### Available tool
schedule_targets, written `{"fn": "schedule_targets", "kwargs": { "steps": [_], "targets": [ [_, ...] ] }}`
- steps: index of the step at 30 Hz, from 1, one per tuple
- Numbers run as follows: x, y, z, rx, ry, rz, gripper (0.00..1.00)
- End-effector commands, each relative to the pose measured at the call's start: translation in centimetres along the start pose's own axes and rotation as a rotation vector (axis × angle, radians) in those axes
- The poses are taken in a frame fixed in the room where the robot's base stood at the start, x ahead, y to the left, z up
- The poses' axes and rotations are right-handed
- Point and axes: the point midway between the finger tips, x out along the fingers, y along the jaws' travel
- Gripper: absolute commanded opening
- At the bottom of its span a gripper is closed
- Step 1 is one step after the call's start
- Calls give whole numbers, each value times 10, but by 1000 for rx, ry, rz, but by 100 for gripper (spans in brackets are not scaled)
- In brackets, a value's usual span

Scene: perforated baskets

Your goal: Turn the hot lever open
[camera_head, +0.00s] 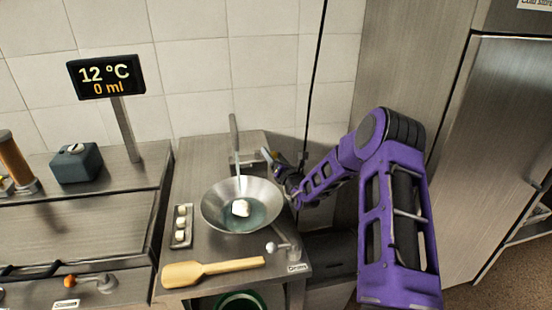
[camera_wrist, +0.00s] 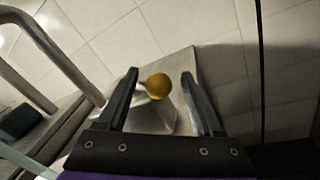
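A lever with a yellow ball knob (camera_wrist: 158,87) shows in the wrist view, on a pale metal block. No hot marking is readable on it. My gripper (camera_wrist: 160,73) is open, with one finger on each side of the knob. A gap shows on both sides, so the fingers do not appear to close on it. In the head view my gripper (camera_head: 271,158) is beside the upright tap (camera_head: 234,135), behind the pan; the lever there is too small or hidden to make out.
A pan (camera_head: 212,208) with a white lump inside stands in front of the tap. A wooden spatula (camera_head: 212,270) and a white-knobbed lever (camera_head: 284,248) are at the counter front. A metal pipe (camera_wrist: 55,52) runs left of my gripper.

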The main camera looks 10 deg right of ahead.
Motion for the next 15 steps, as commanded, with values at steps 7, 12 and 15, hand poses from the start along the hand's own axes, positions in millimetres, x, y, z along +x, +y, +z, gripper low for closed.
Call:
{"fn": "schedule_targets", "kwargs": {
  "steps": [7, 12, 15],
  "targets": [
    [-24, -1, 0, 0, 2, -3, 66],
    [-62, -1, 1, 1, 1, -3, 66],
    [-86, -1, 1, 0, 0, -3, 66]
  ]
}}
